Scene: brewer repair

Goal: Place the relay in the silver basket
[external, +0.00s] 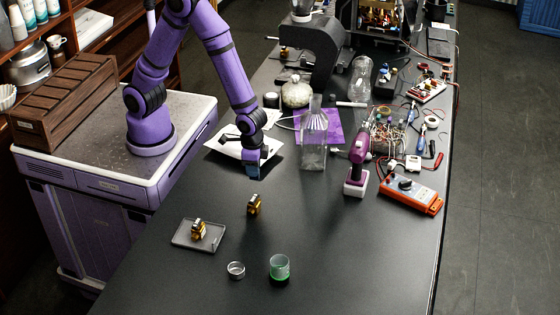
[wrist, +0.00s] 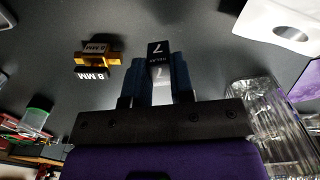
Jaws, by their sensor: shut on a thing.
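My gripper (external: 257,172) is over the black table, in front of the white sheet. In the wrist view its blue fingers (wrist: 158,75) are shut on a small black block with white lettering and a 7, which I take as the relay (wrist: 158,50). In the external view the relay is too small to make out between the fingers. A small round silver cup, which looks like the silver basket (external: 236,270), stands near the front of the table, well apart from my gripper. I cannot make it out in the wrist view.
A gold and black part (external: 254,205) stands between my gripper and the basket. A similar part (external: 198,229) lies on a grey tray (external: 183,243). A green glass (external: 279,269) stands right of the basket. A clear glass vessel (external: 313,150) and purple drill (external: 358,160) are to the right.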

